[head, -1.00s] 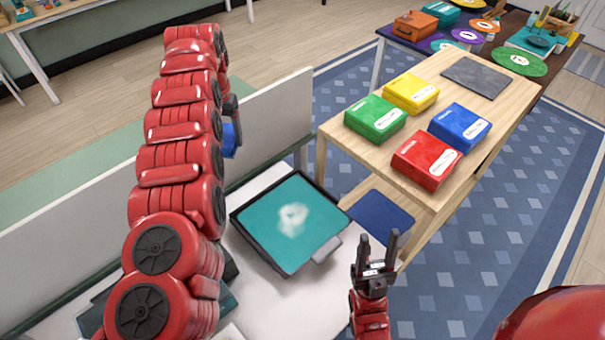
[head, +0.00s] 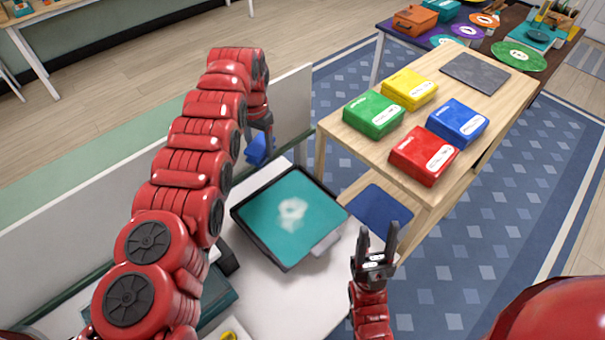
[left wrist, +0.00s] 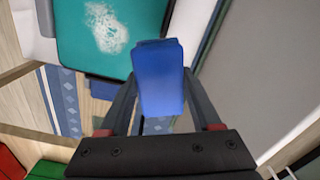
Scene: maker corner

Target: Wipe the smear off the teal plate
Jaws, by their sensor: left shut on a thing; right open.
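The teal plate (head: 292,240) lies in a dark-rimmed frame on the white table, with a whitish smear (head: 292,211) near its middle. The plate (left wrist: 75,55) and the smear (left wrist: 105,27) also show in the left wrist view. My left gripper (head: 262,138) is shut on a blue block-like wiper (head: 258,150), which fills the space between the fingers in the left wrist view (left wrist: 160,80). The wiper is beyond the plate's far left edge, apart from the smear. My right gripper (head: 377,243) is open and empty, right of the plate's front corner.
A low white panel (head: 285,105) stands along the table's back left, close to my left gripper. A wooden table to the right holds green (head: 373,116), yellow (head: 409,89), blue (head: 457,122) and red (head: 423,156) boxes and a grey mat (head: 474,75).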

